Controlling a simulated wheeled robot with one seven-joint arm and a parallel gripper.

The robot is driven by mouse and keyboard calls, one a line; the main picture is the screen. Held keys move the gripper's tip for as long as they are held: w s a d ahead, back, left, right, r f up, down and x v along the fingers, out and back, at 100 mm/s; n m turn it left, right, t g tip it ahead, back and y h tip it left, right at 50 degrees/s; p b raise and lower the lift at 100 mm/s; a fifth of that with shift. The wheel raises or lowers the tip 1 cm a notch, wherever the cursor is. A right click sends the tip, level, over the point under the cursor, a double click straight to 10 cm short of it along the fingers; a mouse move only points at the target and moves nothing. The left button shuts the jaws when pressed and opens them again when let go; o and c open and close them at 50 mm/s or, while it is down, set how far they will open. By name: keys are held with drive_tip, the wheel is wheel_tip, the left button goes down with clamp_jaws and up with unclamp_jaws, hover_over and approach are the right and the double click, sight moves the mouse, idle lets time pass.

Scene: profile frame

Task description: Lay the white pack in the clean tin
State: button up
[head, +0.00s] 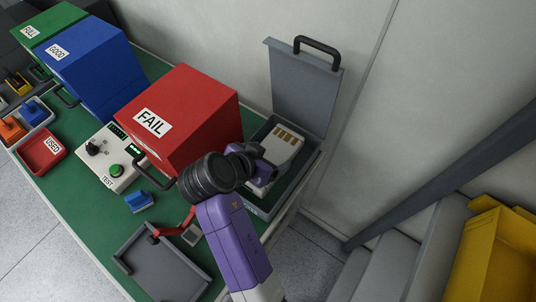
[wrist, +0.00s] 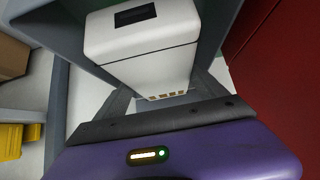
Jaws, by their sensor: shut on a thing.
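The white pack (head: 283,147), with gold contacts on one end, is held in my gripper (head: 262,166). In the wrist view the pack (wrist: 140,48) sits between the two dark fingers of my gripper (wrist: 166,92), contacts toward the palm. The grey tin (head: 316,157) stands at the table's right end with its lid (head: 302,85) raised. The pack is over or within the tin's opening; I cannot tell whether it touches the floor. My wrist hides the tin's near left part, and any label there is unreadable.
A red FAIL box (head: 190,115) stands close left of the tin. A test device (head: 108,155), a blue block (head: 139,201), a red USED tray (head: 42,152) and a grey tray (head: 165,270) are on the green table. A wall is behind.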

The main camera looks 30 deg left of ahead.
drive_tip(key=shift+f+b, duration=1.25)
drive_tip(key=shift+f, duration=0.5)
idle(0.5)
drive_tip(key=o, duration=1.8)
drive_tip(key=shift+o, duration=0.7)
drive_tip(key=shift+v, duration=3.95)
drive_tip(key=shift+w, duration=0.1)
